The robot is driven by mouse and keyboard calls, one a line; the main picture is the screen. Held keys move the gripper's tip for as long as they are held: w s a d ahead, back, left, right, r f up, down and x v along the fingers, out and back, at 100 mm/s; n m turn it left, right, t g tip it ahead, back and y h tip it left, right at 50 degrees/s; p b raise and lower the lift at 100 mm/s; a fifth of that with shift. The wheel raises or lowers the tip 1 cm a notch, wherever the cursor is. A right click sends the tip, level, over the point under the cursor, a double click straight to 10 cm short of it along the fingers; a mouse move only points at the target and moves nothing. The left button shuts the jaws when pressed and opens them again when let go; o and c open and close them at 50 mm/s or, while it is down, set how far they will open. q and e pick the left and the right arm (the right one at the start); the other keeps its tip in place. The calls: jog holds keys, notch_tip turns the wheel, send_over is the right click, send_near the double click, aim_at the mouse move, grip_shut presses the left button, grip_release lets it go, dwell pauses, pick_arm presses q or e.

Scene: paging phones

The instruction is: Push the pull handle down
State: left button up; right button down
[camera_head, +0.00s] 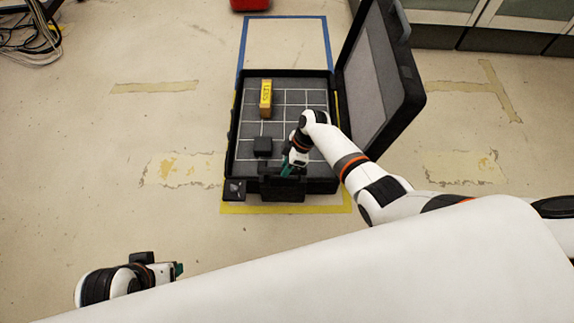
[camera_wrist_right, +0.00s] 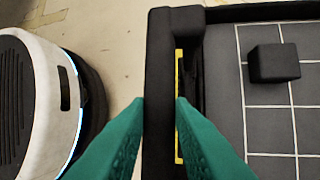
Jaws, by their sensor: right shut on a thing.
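The black pull handle (camera_head: 283,192) stands at the front edge of the open black case (camera_head: 318,186). In the right wrist view the handle (camera_wrist_right: 160,60) is a dark bar running up the picture. My right gripper (camera_head: 287,171) is shut on it, with one green finger on each side of the bar in the right wrist view (camera_wrist_right: 160,108). Whether the handle is fully raised or partly lowered is hard to tell. My left gripper (camera_head: 178,270) is off to the lower left, away from the case; its finger gap is not clear.
The case's lid (camera_head: 376,75) stands open on the right. A yellow box (camera_head: 266,98) and a small black block (camera_head: 263,146) rest on its gridded inside. A black piece (camera_head: 234,190) sits at its front left corner.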

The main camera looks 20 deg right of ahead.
jog(key=shift+a, duration=0.1)
jog(key=c, duration=1.3)
grip_release()
jog(key=shift+w+r, duration=0.1)
jog(key=shift+r, duration=0.1)
pick_arm(q)
jog(key=p+x, duration=0.4)
jog(key=x, duration=0.3)
jog(key=shift+s+g, duration=0.2)
jog(key=shift+g, duration=0.1)
pick_arm(e)
jog(key=shift+v, duration=5.85)
pick_arm(q)
jog(key=shift+d, duration=0.15)
